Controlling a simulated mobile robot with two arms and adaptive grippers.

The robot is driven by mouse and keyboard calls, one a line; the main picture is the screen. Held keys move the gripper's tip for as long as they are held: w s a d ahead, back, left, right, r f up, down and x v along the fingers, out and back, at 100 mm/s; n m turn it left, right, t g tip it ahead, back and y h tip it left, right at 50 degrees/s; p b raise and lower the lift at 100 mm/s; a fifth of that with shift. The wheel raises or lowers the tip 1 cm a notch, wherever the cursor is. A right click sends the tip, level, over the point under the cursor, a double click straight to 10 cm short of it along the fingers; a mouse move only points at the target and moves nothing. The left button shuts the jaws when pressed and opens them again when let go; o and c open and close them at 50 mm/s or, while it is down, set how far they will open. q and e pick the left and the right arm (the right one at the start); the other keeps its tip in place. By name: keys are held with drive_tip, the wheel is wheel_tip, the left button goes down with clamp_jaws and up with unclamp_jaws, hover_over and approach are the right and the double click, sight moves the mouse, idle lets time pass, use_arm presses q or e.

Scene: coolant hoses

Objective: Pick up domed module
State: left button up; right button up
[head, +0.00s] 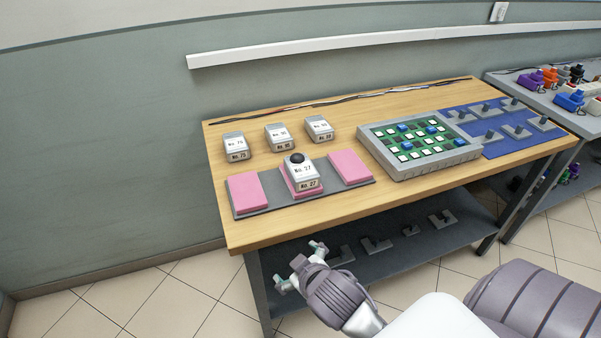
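The domed module (301,175) is a white block labelled No. 27 with a black dome on top. It sits on the middle pink pad (290,168) of a dark grey strip on the wooden table. My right gripper (299,266) is in front of the table's front edge, below the tabletop, with its two fingers spread apart. It is empty and well apart from the domed module. My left gripper is not in view.
Pink pads (247,193) flank the module on both sides. Several white numbered modules (280,137) stand behind. A grey tray (416,150) with blue and white pieces and a blue mat (497,130) lie to the right. The lower shelf (400,252) holds grey brackets.

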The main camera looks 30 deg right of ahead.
drive_tip(key=w+a+r+n+t+y, duration=0.2)
drive_tip(key=w+r+n+t, duration=0.3)
drive_tip(key=r, duration=0.6)
drive_tip(key=w+a+r+n+t+y, duration=0.2)
drive_tip(key=w+r+t, duration=0.4)
drive_tip(key=r, duration=0.6)
drive_tip(key=a+r+n+g+y, duration=0.35)
drive_tip(key=a+n+y, duration=0.25)
drive_tip(key=n+y, duration=0.3)
drive_tip(key=a+r+n+g+y, duration=0.35)
drive_tip(key=a+n+y, duration=0.2)
drive_tip(key=n, duration=0.45)
drive_tip(key=n+g+h, duration=0.5)
drive_tip(key=g+h, duration=0.4)
drive_tip(key=h, duration=0.9)
approach(301, 165)
drive_tip(key=shift+m+g, duration=0.3)
drive_tip(key=x, duration=0.4)
drive_tip(key=shift+w+d+f, duration=0.15)
drive_tip(key=shift+w+f, duration=0.15)
drive_tip(key=shift+w, duration=0.1)
drive_tip(key=p+x, duration=0.1)
drive_tip(key=x, duration=0.3)
drive_tip(key=shift+f, duration=0.35)
drive_tip(key=shift+w+f, duration=0.3)
drive_tip(key=shift+f, duration=0.25)
drive_tip(key=c, duration=1.5)
drive_tip(key=shift+r, duration=0.1)
drive_tip(key=shift+c, duration=0.9)
